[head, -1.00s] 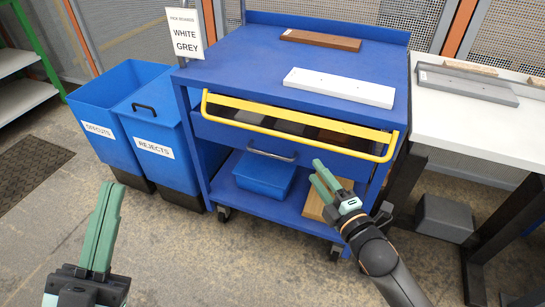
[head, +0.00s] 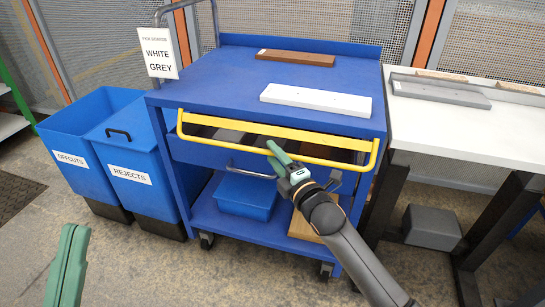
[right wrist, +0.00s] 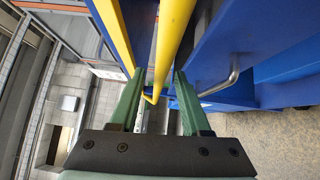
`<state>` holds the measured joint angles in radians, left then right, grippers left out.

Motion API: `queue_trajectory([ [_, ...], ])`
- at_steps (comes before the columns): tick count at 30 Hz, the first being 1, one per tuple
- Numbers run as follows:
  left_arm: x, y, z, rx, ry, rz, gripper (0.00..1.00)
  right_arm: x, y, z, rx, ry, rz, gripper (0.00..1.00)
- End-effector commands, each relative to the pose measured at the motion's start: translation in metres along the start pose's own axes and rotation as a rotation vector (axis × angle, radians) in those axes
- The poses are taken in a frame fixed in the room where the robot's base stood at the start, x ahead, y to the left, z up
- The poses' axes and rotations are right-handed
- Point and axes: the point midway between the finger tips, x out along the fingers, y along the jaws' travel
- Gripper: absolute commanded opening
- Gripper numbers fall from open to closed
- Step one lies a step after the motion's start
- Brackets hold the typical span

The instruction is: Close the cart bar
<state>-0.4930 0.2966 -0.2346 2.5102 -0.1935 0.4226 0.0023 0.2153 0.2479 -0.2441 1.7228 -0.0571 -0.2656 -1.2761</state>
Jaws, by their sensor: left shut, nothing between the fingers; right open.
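The yellow cart bar (head: 300,134) is a long loop across the front of the blue cart (head: 225,85), just below its top. It stands out from the cart front with a gap behind its lower rail. My right gripper (head: 277,153) is open, with its fingertips at the middle of the lower rail. In the right wrist view the yellow bar (right wrist: 172,45) runs toward the space between the two open fingers (right wrist: 160,85); I cannot tell whether they touch it. My left gripper (head: 70,262) is shut and empty at the lower left, away from the cart.
A white board (head: 315,100) and a brown board (head: 295,58) lie on the cart top. Blue bins (head: 135,172) stand left of the cart. A blue box (head: 247,197) sits on the lower shelf.

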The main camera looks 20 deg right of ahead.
Motion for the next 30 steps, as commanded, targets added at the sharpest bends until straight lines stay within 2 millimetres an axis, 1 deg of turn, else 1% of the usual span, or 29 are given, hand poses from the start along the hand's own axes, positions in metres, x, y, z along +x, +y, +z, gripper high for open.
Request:
queue_trajectory([
  [3,-0.0022,0.0014,0.0025,-0.006,-0.002,0.0,0.0,0.0085,-0.0006,-0.0003,0.002,0.0,0.0,0.47],
  [6,-0.0025,0.0018,0.003,-0.008,-0.003,0.0,0.0,0.0115,0.0004,-0.0004,0.001,0.0,0.001,0.47],
  [14,-0.0023,0.0023,0.0031,-0.008,-0.004,0.004,0.0,0.0119,0.0005,-0.0004,0.001,0.0,0.0,0.47],
  [26,-0.0023,0.0022,0.0031,-0.007,-0.004,0.004,0.0,0.0116,0.0003,-0.0002,0.001,0.0,0.0,0.02],
  [27,-0.0023,0.0022,0.0031,-0.007,-0.003,0.004,0.0,0.0116,0.0003,-0.0002,0.001,0.0,0.0,0.0],
  [30,-0.0023,0.0021,0.003,-0.007,-0.003,0.004,0.0,0.0116,0.0003,-0.0001,0.001,0.0,0.0,0.0],
])
